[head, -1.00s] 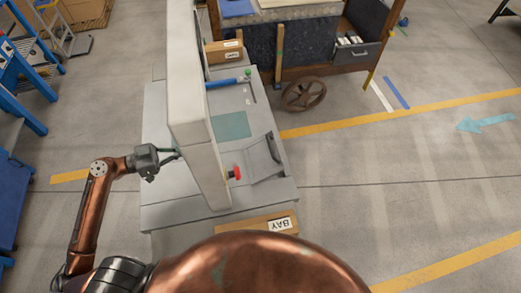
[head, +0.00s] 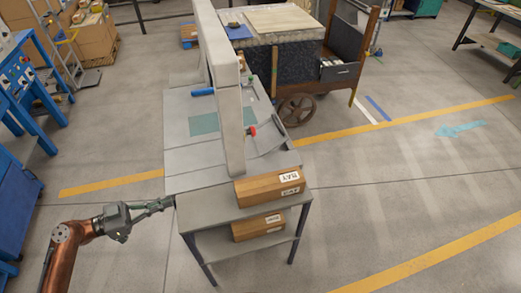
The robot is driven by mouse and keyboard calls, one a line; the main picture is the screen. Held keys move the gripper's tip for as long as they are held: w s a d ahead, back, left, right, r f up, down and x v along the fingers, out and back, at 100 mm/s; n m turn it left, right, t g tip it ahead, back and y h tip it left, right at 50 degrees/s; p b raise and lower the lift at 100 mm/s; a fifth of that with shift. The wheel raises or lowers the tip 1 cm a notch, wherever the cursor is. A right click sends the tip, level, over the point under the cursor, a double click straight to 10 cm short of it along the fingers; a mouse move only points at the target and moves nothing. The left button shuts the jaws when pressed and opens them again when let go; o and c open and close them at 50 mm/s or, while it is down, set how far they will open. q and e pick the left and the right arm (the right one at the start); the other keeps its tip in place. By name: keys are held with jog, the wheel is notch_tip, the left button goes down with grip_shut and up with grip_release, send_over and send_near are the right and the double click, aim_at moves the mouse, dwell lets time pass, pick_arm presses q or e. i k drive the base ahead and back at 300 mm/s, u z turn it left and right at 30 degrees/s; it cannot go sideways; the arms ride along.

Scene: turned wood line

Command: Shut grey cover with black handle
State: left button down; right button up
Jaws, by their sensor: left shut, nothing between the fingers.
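A large pale grey panel (head: 232,125) stands upright across the grey bench (head: 205,165); it looks like the cover, raised. I cannot make out a black handle on it, and one of its faces is turned from view. My left gripper (head: 170,203) is shut and empty, beside the bench's near left corner and left of the panel. It is apart from the panel; I cannot tell whether its tips touch the bench edge. My right gripper is not in view.
Labelled wooden blocks (head: 265,187) sit at the bench's near end and on its lower shelf. A blue-handled part (head: 202,92) and a red knob (head: 252,131) are on the bench. A wheeled cart (head: 290,65) stands behind. Blue racks (head: 35,95) stand left; floor at right is clear.

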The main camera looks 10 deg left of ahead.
aim_at(270, 134)
jog(key=u, duration=0.15)
jog(key=k, duration=0.3)
jog(key=z, duration=0.3)
jog(key=i, duration=1.5)
jog(key=z, duration=0.2)
